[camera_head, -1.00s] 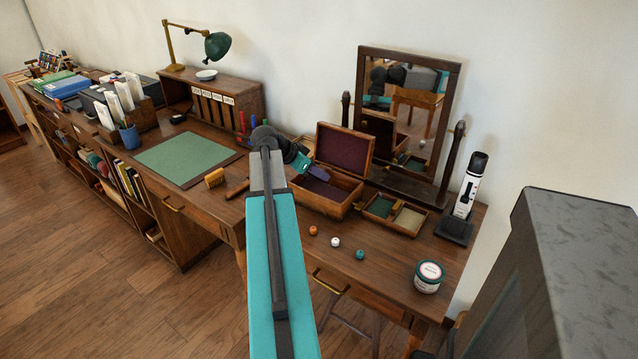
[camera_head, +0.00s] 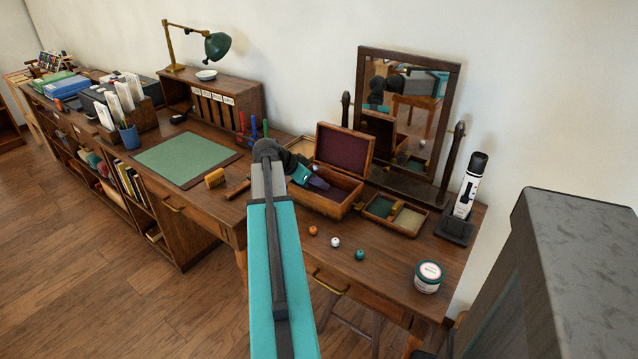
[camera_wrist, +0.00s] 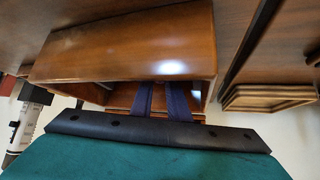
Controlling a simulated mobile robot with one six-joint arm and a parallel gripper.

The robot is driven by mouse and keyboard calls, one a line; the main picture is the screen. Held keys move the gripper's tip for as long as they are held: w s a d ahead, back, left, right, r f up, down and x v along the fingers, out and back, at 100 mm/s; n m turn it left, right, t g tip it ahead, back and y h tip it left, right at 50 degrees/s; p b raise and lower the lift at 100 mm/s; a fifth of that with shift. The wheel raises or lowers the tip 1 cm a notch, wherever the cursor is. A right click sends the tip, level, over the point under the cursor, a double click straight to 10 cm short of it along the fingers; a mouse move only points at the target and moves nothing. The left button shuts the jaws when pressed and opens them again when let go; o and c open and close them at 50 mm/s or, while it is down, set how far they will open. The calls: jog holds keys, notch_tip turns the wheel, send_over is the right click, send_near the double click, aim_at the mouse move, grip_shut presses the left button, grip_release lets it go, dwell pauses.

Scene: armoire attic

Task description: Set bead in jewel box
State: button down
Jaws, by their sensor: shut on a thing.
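The jewel box (camera_head: 335,208) is a brown wooden box with its purple-lined lid (camera_head: 344,151) standing open. My gripper (camera_head: 322,186) reaches over its left side, with the dark blue fingers down in the opening. In the wrist view the fingers (camera_wrist: 164,100) are close together and run behind the box wall (camera_wrist: 130,52), so their tips are hidden. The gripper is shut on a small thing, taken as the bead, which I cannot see. An orange bead (camera_head: 313,230), a white bead (camera_head: 335,242) and a teal bead (camera_head: 359,254) lie on the desk in front.
A low two-part tray (camera_head: 397,214) stands right of the box. The mirror (camera_head: 408,110) rises behind, and a black-and-white device (camera_head: 469,186) and a round jar (camera_head: 429,276) stand further right. A brush (camera_head: 215,178) and green mat (camera_head: 187,158) lie to the left.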

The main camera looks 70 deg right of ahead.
jog(key=shift+f, duration=0.2)
jog(key=c, duration=1.7)
grip_release()
jog(key=shift+r, duration=0.25)
jog(key=v, duration=1.2)
jog(key=shift+w+f, duration=0.1)
